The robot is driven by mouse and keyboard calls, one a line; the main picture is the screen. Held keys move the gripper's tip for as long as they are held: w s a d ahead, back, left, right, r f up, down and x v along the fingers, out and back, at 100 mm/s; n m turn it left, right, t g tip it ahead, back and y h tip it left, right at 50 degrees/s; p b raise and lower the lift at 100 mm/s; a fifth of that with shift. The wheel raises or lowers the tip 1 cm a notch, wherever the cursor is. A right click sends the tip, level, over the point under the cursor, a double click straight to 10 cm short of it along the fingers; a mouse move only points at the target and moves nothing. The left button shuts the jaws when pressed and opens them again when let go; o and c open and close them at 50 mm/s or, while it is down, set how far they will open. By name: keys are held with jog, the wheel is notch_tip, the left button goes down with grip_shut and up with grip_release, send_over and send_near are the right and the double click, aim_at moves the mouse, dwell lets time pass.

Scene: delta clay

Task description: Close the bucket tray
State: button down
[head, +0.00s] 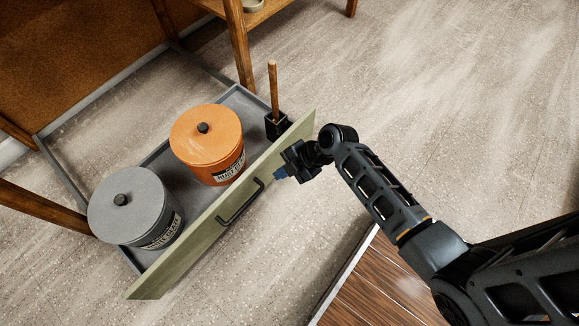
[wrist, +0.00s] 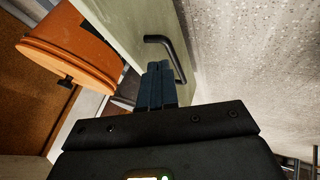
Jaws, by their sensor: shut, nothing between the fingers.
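The bucket tray (head: 160,154) is pulled out from under a wooden frame. It has a grey base and a pale green front panel (head: 196,248) with a black bar handle (head: 241,202). An orange lidded bucket (head: 207,143) and a grey lidded bucket (head: 135,207) stand in it. My gripper (head: 279,174) is shut and empty at the outer face of the panel, right of the handle. In the wrist view its blue fingers (wrist: 157,85) point at the panel (wrist: 130,30) beside the handle (wrist: 168,55). I cannot tell whether the fingertips touch the panel.
A black holder (head: 277,126) with a wooden-handled tool (head: 273,85) stands at the tray's right end. Wooden legs (head: 239,45) stand behind and left of the tray. A dark wood surface (head: 375,285) lies at the bottom. Speckled floor (head: 450,100) is clear at the upper right.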

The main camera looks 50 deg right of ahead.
aim_at(255, 173)
jog(key=shift+w+a+f+b, duration=0.2)
jog(key=shift+w+f+b, duration=0.25)
jog(key=shift+w, duration=0.5)
jog(key=shift+w+a+f+b, duration=0.25)
jog(key=shift+w+f, duration=0.25)
jog(key=shift+w, duration=0.45)
jog(key=shift+w+a+f+b, duration=0.15)
jog(key=shift+w+f+b, duration=0.3)
jog(key=shift+w, duration=0.5)
jog(key=shift+w, duration=0.15)
